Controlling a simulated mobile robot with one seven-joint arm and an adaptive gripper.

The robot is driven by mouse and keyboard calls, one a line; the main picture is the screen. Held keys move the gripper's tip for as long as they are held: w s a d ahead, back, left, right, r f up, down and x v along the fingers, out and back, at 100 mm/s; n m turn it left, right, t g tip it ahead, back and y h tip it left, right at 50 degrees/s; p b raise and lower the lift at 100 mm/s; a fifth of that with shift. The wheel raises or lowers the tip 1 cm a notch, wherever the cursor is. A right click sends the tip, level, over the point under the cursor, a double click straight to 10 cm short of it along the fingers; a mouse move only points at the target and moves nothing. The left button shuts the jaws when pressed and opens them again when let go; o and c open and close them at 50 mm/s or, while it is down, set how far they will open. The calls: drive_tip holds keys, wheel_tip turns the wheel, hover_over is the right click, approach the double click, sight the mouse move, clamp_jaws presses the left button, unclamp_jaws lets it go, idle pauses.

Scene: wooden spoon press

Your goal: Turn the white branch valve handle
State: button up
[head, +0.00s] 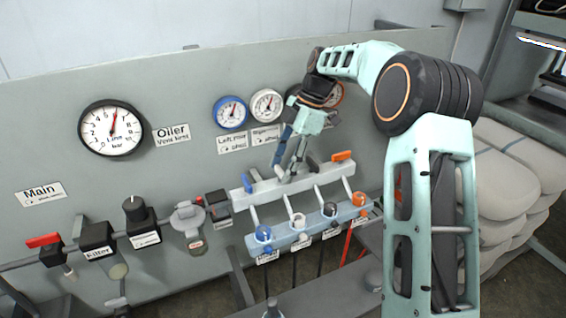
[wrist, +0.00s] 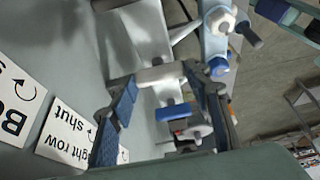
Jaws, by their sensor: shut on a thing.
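My gripper (head: 287,168) reaches down from the upper right to the pale manifold bar (head: 262,192) in the head view. In the wrist view its two blue-padded fingers (wrist: 160,74) are closed on the white branch valve handle (wrist: 158,76), which spans between the tips. The fingers largely hide this handle in the head view. The blue handle (head: 249,183) is just left of my gripper and also shows in the wrist view (wrist: 173,112). A black handle (head: 312,160) and an orange handle (head: 341,156) are to the right.
A lower pale-blue bar (head: 290,232) carries blue, white, black and orange ringed outlets. Small dials and a large gauge (head: 112,129) are on the grey panel (head: 190,80). A red-handled main valve (head: 43,241) is at far left. Stacked pale sacks (head: 520,160) are at right.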

idle(0.4)
drive_tip(key=o, duration=1.2)
drive_tip(key=shift+c, duration=0.2)
drive_tip(key=v, duration=1.2)
